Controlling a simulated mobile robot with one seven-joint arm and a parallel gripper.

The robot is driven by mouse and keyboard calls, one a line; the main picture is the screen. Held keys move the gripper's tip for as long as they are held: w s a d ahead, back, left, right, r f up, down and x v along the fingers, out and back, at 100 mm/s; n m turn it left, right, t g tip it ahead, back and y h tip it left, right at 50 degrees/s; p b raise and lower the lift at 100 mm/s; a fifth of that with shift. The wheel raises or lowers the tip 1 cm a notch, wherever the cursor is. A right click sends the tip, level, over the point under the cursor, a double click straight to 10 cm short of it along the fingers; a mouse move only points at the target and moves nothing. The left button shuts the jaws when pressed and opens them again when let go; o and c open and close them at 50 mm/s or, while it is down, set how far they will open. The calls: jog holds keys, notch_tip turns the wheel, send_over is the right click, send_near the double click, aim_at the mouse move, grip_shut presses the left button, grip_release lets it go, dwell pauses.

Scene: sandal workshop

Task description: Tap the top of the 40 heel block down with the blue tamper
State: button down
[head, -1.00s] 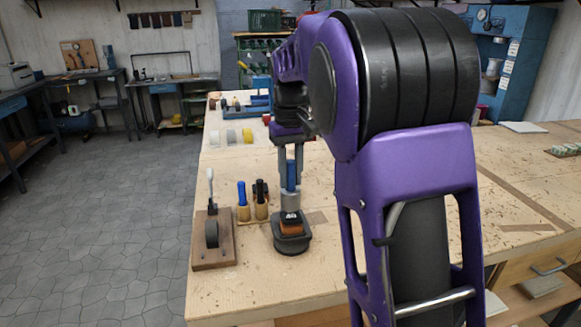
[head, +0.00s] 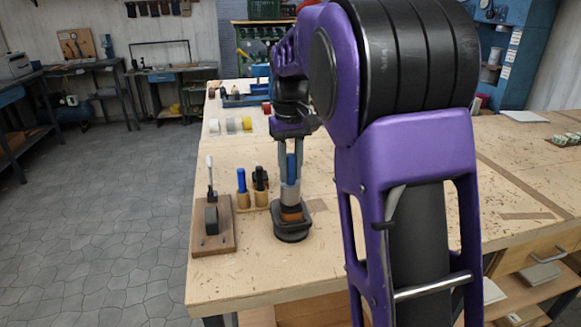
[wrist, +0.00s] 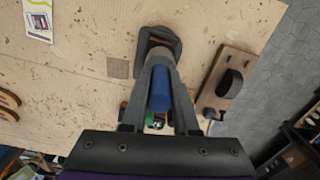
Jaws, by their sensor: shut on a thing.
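The blue tamper (head: 291,166) has a blue handle and a grey metal head. My gripper (head: 290,178) is shut on it and holds it upright. The block is mostly hidden there.
Left of the holder stand a small wooden rack (head: 243,212) with blue-handled and black-handled tools and a wooden board (head: 226,242) carrying a dark upright piece and a lever. Tape rolls (head: 231,125) lie farther back. The bench (head: 250,280) is clear in front.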

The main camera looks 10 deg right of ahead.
aim_at(290, 155)
notch_tip(290, 155, up, 2)
jog(key=shift+r+p, duration=0.1)
jog(key=shift+p, duration=0.3)
jog(key=shift+f, duration=0.2)
notch_tip(290, 155, down, 4)
jog(key=b, duration=0.3)
jog(key=shift+r+p, duration=1.45)
jog(key=shift+p, duration=0.05)
jog(key=shift+r, duration=0.6)
jog(key=shift+r, duration=2.05)
